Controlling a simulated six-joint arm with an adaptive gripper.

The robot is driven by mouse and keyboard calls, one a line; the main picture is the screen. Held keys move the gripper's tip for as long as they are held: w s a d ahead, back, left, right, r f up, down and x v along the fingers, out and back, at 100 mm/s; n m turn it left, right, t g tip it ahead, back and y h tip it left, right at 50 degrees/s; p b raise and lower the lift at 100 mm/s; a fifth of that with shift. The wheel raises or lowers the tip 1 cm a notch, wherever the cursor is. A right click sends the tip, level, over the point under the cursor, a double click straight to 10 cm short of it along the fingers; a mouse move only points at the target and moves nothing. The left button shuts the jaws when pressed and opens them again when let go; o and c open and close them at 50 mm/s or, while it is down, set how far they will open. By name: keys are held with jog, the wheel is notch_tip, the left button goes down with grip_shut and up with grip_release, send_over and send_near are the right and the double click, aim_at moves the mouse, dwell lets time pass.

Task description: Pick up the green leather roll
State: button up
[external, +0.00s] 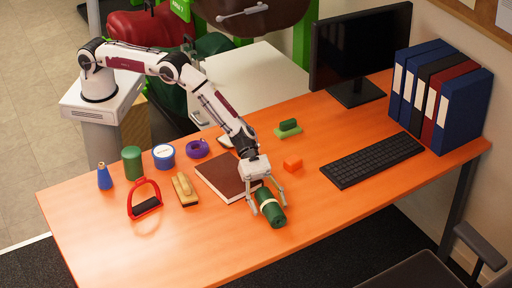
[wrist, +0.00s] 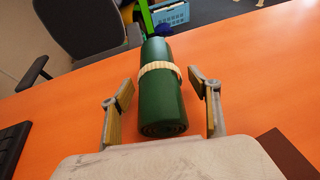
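The green leather roll (external: 270,208), tied with a pale band, lies on the orange desk near its front edge. In the wrist view the green leather roll (wrist: 161,100) points away from me, with its spiral end facing me. My gripper (external: 268,203) is low over the desk with its fingers on either side of the roll. In the wrist view my gripper (wrist: 162,92) is open, with a gap between each finger and the roll.
A brown book (external: 226,176) lies just left of my gripper. A brush (external: 184,189) and a red stirrup (external: 145,201) lie further left. The desk's front right is clear.

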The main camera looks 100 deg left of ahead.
aim_at(272, 204)
jog(key=c, duration=1.2)
jog(key=shift+o, duration=0.2)
jog(key=shift+r, duration=0.15)
jog(key=shift+r, duration=1.55)
jog(key=shift+a+r, duration=0.1)
jog(key=shift+a, duration=0.1)
jog(key=s+a, duration=0.3)
jog(key=a, duration=0.1)
jog(key=s+a, duration=0.3)
jog(key=a, duration=0.2)
jog(key=s+a, duration=0.4)
jog(key=a, duration=0.1)
jog(key=shift+a, duration=0.25)
